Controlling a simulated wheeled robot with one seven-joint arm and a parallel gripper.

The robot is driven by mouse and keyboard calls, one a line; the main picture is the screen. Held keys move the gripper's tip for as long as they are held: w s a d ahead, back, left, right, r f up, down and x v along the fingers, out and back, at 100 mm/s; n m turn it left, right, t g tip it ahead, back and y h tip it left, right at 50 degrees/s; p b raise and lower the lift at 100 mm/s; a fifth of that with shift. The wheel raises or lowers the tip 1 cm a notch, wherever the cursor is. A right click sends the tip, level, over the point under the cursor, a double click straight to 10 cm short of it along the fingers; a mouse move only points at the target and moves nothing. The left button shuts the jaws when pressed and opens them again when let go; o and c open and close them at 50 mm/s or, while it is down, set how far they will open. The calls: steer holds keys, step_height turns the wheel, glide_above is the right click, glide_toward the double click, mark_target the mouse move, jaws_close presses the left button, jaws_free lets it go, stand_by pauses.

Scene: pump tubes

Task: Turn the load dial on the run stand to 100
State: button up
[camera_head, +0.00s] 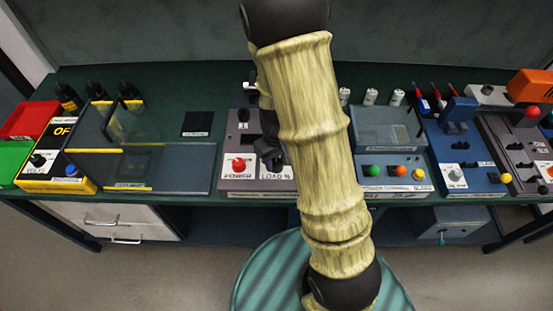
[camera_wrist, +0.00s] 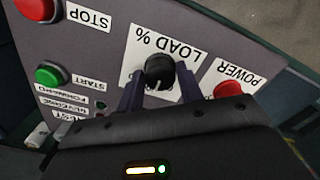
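The run stand is a grey panel in the wrist view (camera_wrist: 110,30), and it also shows in the head view (camera_head: 230,130). Its load dial (camera_wrist: 160,70) is a black knob on a white plate marked LOAD %. My gripper (camera_wrist: 159,76) has its two dark fingers on either side of the dial, with small gaps that look clear of the knob. Whether a finger touches it is hard to tell. The dial's pointer and scale numbers cannot be read. In the head view my arm hides much of the stand, and the dial is not clear there.
A red POWER button (camera_wrist: 228,90) sits right beside the dial. The red STOP button (camera_wrist: 36,8) and green START button (camera_wrist: 50,74) are on the left in the wrist view. A clear-lidded unit (camera_head: 388,130) stands right of the arm, a glass-shielded station (camera_head: 180,172) left.

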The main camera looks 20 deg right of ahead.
steer(key=c, duration=0.5)
steer(key=shift+r+m, duration=0.1)
steer(key=shift+m, duration=0.3)
steer(key=m+p, duration=0.2)
steer(key=m, duration=0.2)
steer(key=shift+w, duration=0.1)
steer(key=shift+m+p, duration=0.6)
steer(key=shift+m, duration=1.5)
steer(key=o, duration=1)
